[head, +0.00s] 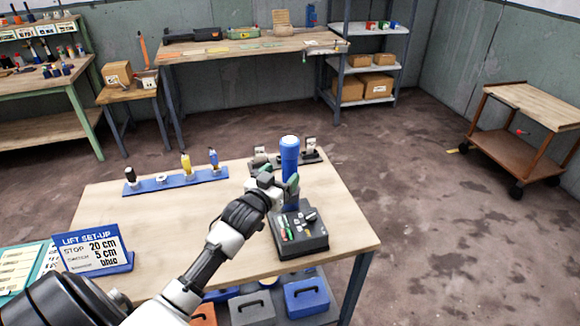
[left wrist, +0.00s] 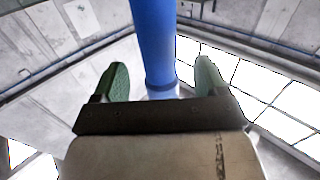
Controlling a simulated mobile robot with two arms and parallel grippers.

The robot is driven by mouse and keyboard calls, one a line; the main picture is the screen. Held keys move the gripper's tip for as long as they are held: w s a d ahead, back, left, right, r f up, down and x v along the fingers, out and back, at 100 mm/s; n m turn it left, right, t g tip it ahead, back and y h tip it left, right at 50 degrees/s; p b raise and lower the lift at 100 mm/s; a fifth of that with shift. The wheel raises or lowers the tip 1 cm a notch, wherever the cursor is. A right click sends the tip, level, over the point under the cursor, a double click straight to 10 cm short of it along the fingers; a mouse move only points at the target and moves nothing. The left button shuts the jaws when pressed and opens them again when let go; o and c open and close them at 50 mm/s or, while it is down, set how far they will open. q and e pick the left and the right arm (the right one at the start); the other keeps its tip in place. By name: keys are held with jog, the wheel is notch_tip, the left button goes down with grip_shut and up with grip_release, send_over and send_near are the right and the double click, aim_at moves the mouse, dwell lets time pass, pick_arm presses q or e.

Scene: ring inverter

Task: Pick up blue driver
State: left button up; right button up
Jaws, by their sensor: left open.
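A tall, thick blue cylinder (head: 290,170) with a lighter blue cap stands upright by the dark control box. A smaller blue-handled driver (head: 213,158) stands upright in the blue rack (head: 190,178) on the bench. My left gripper (head: 278,183) is open at the tall cylinder's side, with a green fingertip to each side of it. In the left wrist view the blue cylinder (left wrist: 153,45) shows between the two open green fingers (left wrist: 160,85), with clear gaps on both sides. I cannot tell how deep it lies between them. The right gripper is not in view.
The dark control box (head: 298,235) with small coloured parts sits below my left gripper. A blue sign (head: 95,250) stands at the bench's left. A black stand (head: 310,153) is behind the cylinder. The middle of the wooden bench (head: 170,215) is clear.

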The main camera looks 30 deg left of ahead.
aim_at(285, 169)
pick_arm(q)
jog(key=w, duration=0.1)
jog(key=w+p, duration=0.1)
jog(key=w, duration=0.2)
jog(key=shift+w+a+r+p, duration=0.1)
jog(key=shift+w+r+p, duration=0.05)
jog(key=shift+r+p, duration=0.15)
jog(key=shift+w+f, duration=0.15)
jog(key=shift+w, duration=0.2)
jog(key=shift+s, duration=0.1)
jog(key=shift+c, duration=1.4)
jog(key=c, duration=0.7)
jog(key=shift+a, duration=0.1)
jog(key=shift+c, duration=0.9)
jog(key=shift+r, duration=0.2)
